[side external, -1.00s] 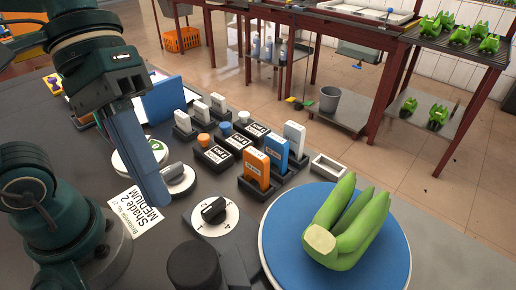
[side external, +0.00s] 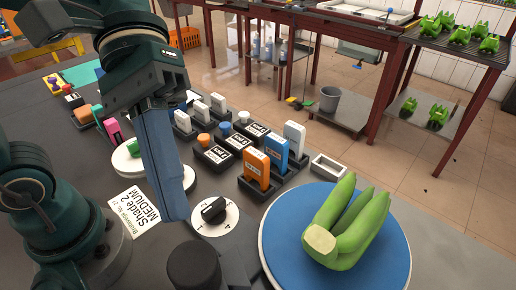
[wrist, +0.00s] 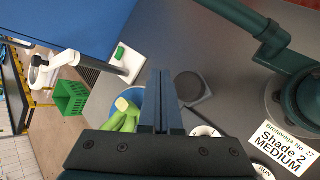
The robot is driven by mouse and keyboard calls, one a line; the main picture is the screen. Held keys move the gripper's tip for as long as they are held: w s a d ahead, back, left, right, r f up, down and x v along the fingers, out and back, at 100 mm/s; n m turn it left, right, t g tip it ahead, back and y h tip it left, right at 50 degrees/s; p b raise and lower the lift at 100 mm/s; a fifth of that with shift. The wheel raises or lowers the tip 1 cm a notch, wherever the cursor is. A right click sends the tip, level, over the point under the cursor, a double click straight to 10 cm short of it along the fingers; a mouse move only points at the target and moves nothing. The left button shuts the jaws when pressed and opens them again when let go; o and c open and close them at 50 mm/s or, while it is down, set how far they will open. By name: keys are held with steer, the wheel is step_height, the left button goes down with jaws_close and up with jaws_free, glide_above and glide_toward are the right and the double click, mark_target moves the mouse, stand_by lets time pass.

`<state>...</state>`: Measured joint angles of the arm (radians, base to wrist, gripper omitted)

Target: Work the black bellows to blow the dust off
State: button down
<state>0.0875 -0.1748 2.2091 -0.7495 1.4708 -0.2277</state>
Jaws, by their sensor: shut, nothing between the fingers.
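The black bellows appears to be the squat black round body (side external: 193,265) at the bottom of the side external view, cut by the frame edge. It also shows as a dark disc in the wrist view (wrist: 192,88). My gripper (side external: 176,216) is shut and empty, its long blue fingers pointing down. In the side external view its tips are above and slightly left of the black body; in the wrist view (wrist: 161,75) they appear left of it. I see no contact. Green bananas (side external: 345,228) lie on a blue round plate (side external: 282,262). I cannot make out dust on them.
A dial (side external: 214,211) is close beside my fingers. A printed card (side external: 134,213) lies left of them. Orange and blue blocks (side external: 256,169) and several small holders stand behind. Grey table shows bare right of the plate (side external: 445,255).

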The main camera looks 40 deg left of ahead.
mark_target(192, 252)
steer(key=shift+f, duration=3.85)
steer(key=shift+f, duration=0.15)
steer(key=shift+f, duration=0.25)
steer(key=shift+r, duration=0.1)
steer(key=shift+r, duration=0.35)
steer(key=shift+r, duration=2.5)
